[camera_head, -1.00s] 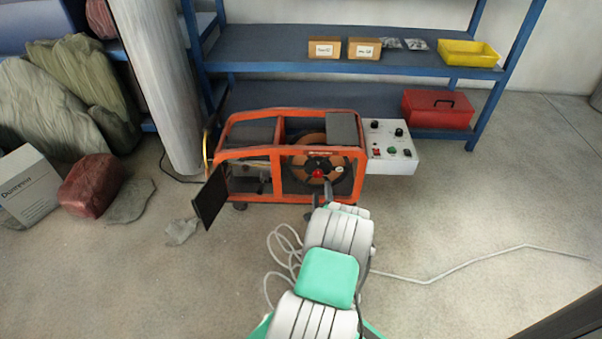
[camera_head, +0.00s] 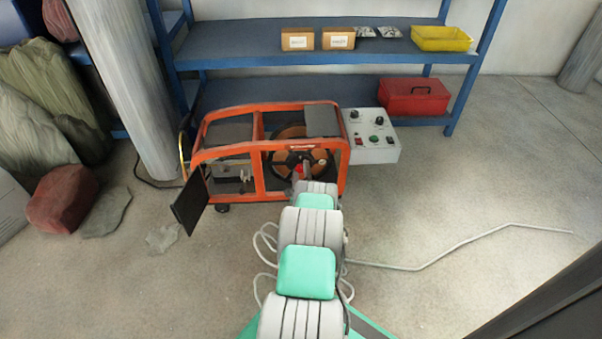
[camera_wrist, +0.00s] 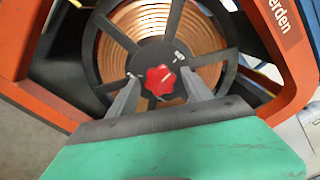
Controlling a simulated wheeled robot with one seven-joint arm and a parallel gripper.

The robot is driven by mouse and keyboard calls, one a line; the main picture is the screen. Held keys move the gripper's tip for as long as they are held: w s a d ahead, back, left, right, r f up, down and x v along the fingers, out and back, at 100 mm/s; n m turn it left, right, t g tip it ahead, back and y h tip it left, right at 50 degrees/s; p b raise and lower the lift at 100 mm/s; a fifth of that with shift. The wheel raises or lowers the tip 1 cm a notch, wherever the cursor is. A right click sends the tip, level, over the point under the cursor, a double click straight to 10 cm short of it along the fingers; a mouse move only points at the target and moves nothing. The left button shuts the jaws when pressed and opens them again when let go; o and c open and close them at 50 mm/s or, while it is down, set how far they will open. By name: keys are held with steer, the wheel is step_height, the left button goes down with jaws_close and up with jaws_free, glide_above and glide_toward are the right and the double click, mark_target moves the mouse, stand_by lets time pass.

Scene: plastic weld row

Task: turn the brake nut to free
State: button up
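The brake nut (camera_wrist: 160,80) is a red star-shaped knob at the centre of a black spoked reel (camera_wrist: 228,80) wound with copper-coloured wire. In the head view the nut (camera_head: 298,172) is a small red spot, partly hidden by my arm. My gripper (camera_wrist: 158,72) points at the reel hub. Its two grey fingers are apart, one on each side of the nut, with visible space between them and the red lobes. I cannot tell how deep the tips reach around it. Small white marks (camera_wrist: 179,57) on the hub are too small to read.
An orange tube frame (camera_head: 265,180) surrounds the reel, with an open dark flap (camera_head: 190,202) at its left. A grey control box (camera_head: 372,137) stands at its right. A blue shelf (camera_head: 230,98) is behind. A pale cable (camera_head: 430,265) lies on the floor.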

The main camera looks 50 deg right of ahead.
steer(key=c, duration=1.2)
